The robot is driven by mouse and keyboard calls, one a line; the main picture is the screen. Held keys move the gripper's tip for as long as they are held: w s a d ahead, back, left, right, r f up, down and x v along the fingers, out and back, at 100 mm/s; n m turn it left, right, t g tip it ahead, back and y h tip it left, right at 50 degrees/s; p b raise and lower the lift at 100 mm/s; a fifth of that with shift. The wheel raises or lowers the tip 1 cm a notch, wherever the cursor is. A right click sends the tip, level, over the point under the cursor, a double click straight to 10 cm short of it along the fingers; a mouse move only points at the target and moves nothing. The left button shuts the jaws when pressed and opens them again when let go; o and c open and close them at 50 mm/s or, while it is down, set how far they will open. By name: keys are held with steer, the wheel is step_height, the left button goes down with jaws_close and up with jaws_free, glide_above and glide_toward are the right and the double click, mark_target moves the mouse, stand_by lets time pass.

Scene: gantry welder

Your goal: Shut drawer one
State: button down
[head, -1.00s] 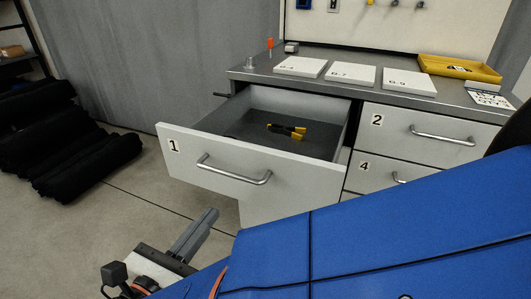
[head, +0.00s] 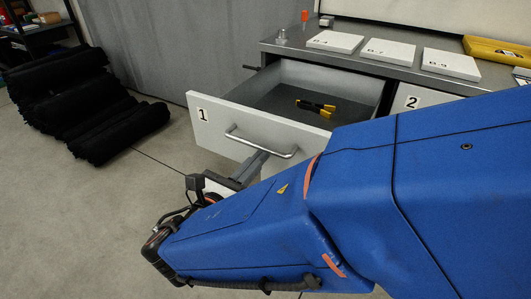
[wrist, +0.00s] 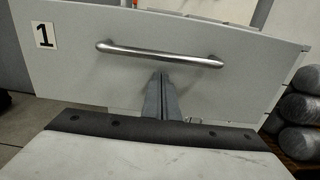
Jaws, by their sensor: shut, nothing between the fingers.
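Drawer one (head: 210,124) is pulled well out of the workbench, its light grey front marked with a 1. A yellow-and-black tool (head: 316,107) lies inside it. Its bar handle (head: 262,146) runs across the front, and the handle also shows in the wrist view (wrist: 160,54). My gripper (wrist: 161,78) is shut and empty, its fingertips pointing at the drawer front just below the handle. In the head view my gripper (head: 262,157) overlaps the lower part of the handle. I cannot tell whether the fingertips touch the front.
The bench top (head: 290,46) holds white plates (head: 336,41) and a yellow tray (head: 497,50). Drawer two (head: 411,102) is mostly hidden behind my blue arm. Black rolls (head: 75,105) lie on the floor at left. Grey cylinders (wrist: 300,108) show at right in the wrist view.

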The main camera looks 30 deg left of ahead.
mark_target(314, 106)
steer(key=shift+w, duration=0.1)
steer(key=w+d, duration=0.1)
steer(key=w, duration=1)
steer(key=w+d, duration=0.1)
steer(key=w, duration=1.1)
steer(key=w+d, duration=0.1)
steer(key=w, duration=1.1)
steer(key=shift+w, duration=0.15)
steer(key=shift+w+r, duration=0.15)
steer(key=shift+w, duration=0.15)
steer(key=shift+w+r, duration=0.1)
